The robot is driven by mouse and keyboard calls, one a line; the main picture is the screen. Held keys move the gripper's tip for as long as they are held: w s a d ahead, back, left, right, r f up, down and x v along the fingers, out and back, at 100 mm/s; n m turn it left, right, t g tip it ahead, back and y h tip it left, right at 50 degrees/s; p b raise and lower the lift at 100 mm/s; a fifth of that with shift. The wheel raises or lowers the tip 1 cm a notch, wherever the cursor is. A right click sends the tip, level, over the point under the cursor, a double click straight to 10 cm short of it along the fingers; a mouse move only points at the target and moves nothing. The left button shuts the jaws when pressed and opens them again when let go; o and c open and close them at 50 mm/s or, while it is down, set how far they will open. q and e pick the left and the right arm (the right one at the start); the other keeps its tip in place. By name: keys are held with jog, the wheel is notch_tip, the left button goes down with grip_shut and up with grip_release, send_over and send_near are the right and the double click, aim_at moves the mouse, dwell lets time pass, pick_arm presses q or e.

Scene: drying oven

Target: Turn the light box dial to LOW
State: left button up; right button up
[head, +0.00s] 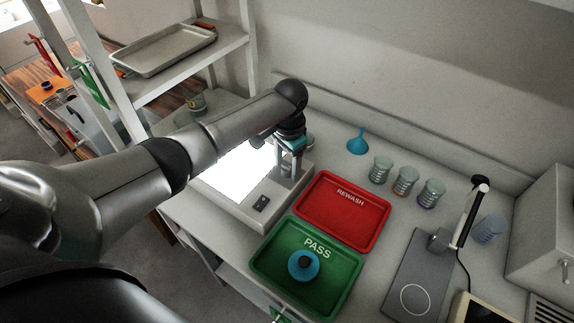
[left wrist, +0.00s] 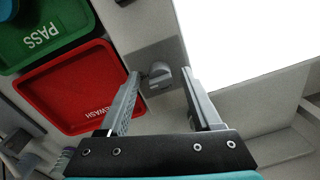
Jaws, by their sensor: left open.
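The light box (head: 236,207) stands on the counter with its bright white panel lit. Its grey dial (left wrist: 160,75) shows in the left wrist view on the grey control strip. The dial's setting cannot be read, and in the head view my gripper hides it. My left gripper (head: 289,168) is open and points down over the control strip. In the left wrist view the gripper's fingertips (left wrist: 159,73) lie to either side of the dial, with gaps; whether they are level with it I cannot tell. My right gripper is not in view.
A black rocker switch (head: 261,203) sits on the same strip. The red REWASH tray (head: 345,228) and green PASS tray (head: 268,287), holding a blue round item (head: 303,266), lie to the right. A blue funnel (head: 358,142) and several glass jars (head: 404,181) stand behind.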

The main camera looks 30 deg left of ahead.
pick_arm(q)
jog(key=shift+f, duration=0.1)
grip_shut()
dwell(0.5)
